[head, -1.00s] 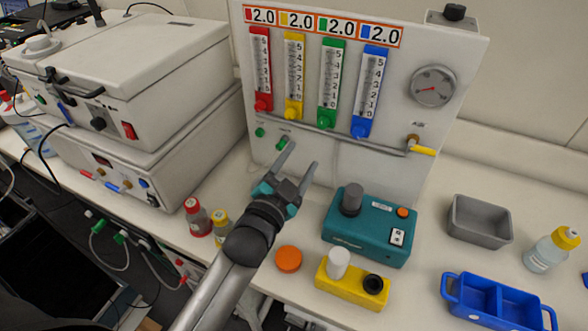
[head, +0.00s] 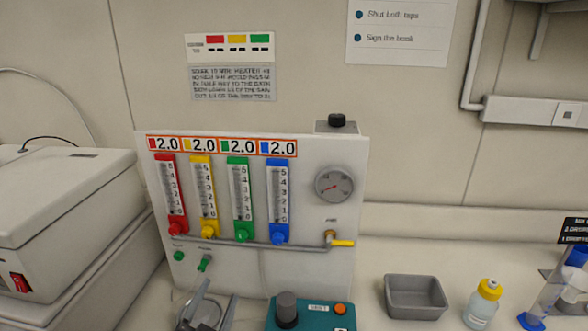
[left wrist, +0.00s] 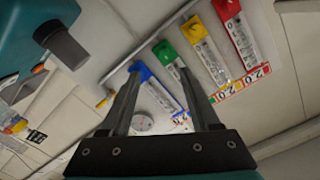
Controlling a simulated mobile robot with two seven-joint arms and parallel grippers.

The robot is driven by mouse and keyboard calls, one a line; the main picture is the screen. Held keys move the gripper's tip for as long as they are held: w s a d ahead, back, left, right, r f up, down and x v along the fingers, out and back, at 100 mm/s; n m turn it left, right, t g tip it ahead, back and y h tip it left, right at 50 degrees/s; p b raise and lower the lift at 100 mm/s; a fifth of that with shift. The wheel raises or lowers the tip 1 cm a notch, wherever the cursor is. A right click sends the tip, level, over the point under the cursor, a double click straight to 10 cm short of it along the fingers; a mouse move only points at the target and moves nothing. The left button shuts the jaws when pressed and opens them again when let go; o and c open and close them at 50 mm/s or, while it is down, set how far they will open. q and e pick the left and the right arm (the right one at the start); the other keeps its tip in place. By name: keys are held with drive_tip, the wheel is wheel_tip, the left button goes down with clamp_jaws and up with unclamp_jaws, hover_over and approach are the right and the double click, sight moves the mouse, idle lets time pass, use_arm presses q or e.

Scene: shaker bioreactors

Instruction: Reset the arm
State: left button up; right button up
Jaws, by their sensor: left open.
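My left gripper (head: 207,306) shows at the bottom of the head view, cut off by the lower edge. Its two fingers stand apart with nothing between them. In the left wrist view the open fingers (left wrist: 162,95) point at the flowmeter panel, which looks upside down there. The white panel (head: 300,215) carries a red, a yellow, a green and a blue flowmeter (head: 278,200), each under a 2.0 label. The gripper is in front of the panel's lower left part; whether it touches cannot be told. My right gripper is not in view.
A teal device (head: 312,315) with a dark knob stands right of the gripper; it also shows in the left wrist view (left wrist: 30,35). A grey tray (head: 415,297) and a yellow-capped bottle (head: 483,305) stand further right. A large white machine (head: 60,210) fills the left.

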use_arm(q)
drive_tip(key=s+f+n+g, duration=0.2)
drive_tip(key=s+f+g, duration=0.2)
drive_tip(key=s, duration=0.3)
drive_tip(key=s+d+f+n+g, duration=0.1)
drive_tip(key=s+f+g, duration=0.2)
drive_tip(key=s+g, duration=0.3)
drive_tip(key=s+f+n+g, duration=0.2)
drive_tip(key=s+f+g, duration=0.15)
drive_tip(key=s, duration=0.45)
drive_tip(key=s+f+g+b, duration=0.25)
drive_tip(key=f+b, duration=0.65)
drive_tip(key=f, duration=2.3)
drive_tip(key=s+a+f+b, duration=0.1)
drive_tip(key=s+f+b, duration=0.3)
drive_tip(key=s+f, duration=0.4)
drive_tip(key=s+a+f+b, duration=0.1)
drive_tip(key=s+f+b, duration=0.3)
drive_tip(key=s+f, duration=0.4)
wheel_tip(320, 180, down, 5)
drive_tip(key=shift+a+f, duration=0.1)
drive_tip(key=shift+a, duration=0.05)
